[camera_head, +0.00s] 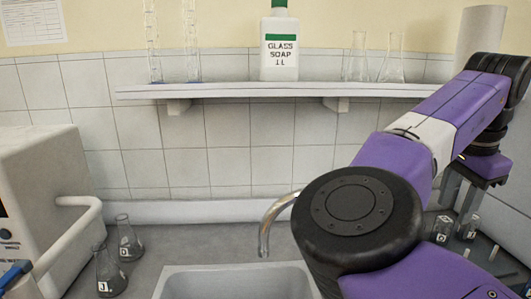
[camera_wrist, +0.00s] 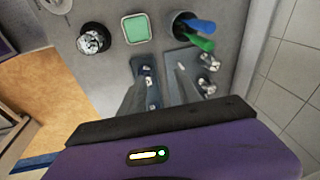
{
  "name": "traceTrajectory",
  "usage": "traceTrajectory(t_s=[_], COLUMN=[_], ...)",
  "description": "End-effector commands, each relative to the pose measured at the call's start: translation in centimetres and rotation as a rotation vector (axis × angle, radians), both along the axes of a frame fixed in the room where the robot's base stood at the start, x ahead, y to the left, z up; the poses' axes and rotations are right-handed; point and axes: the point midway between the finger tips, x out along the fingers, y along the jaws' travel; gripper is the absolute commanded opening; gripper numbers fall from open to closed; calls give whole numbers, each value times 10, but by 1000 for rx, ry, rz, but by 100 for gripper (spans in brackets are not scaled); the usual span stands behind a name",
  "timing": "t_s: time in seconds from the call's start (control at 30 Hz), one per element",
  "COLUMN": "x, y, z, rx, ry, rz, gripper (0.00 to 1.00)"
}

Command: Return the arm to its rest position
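My arm reaches out to the right side of the head view, bent at a large black and purple joint in front. My gripper (camera_head: 459,205) is at the far right, pointing down over the counter. Its two grey fingers are apart, and I see nothing held between them. Part of the counter behind my arm is hidden.
A sink (camera_head: 240,283) with a curved tap (camera_head: 266,225) lies in front. Flasks (camera_head: 108,272) stand beside a white machine (camera_head: 40,190) at left. A shelf (camera_head: 225,92) holds a soap bottle (camera_head: 280,50) and glassware. A green-topped square container (camera_wrist: 136,28) stands near a dark cup (camera_wrist: 183,22).

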Motion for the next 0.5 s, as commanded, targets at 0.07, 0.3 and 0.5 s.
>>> traceTrajectory(t_s=[0.07, 0.3, 0.5], x=[8, 28, 33], y=[-12, -62, -107], z=[8, 20, 29], rx=[-48, -283, -547], ry=[-57, -205, -294], rz=[3, 10, 19], gripper=[40, 40, 40])
